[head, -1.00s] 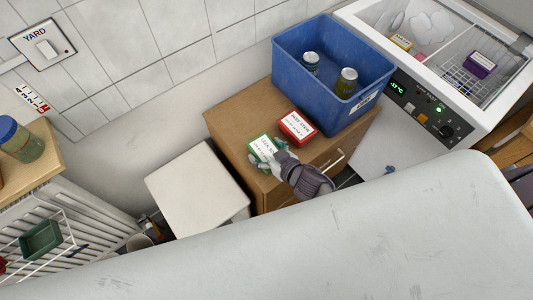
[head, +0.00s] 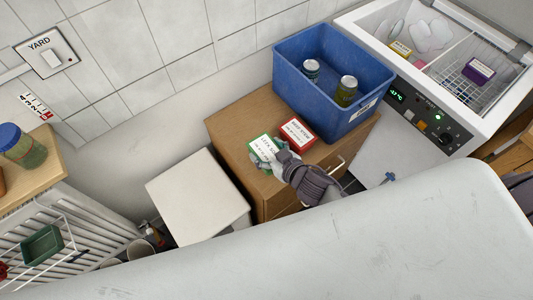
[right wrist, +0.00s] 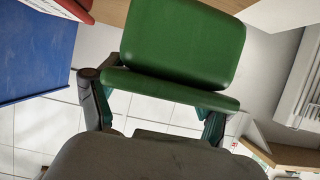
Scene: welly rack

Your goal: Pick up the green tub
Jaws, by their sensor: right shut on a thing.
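The green tub (head: 264,148) has a white label on top and is at the front left of the wooden cabinet top. My right gripper (head: 278,158) is shut on it from the right side. In the right wrist view, the tub's plain green surface (right wrist: 185,40) sits between the two fingers (right wrist: 158,92). I cannot tell whether the tub still touches the cabinet. My left gripper is not in view.
A red tub (head: 297,132) stands close beside the green one. A blue crate (head: 320,105) with two jars is behind them. An open chest freezer (head: 440,130) is at right. A pale square-topped box (head: 195,198) is at left, and a green tray (head: 42,245) hangs lower left.

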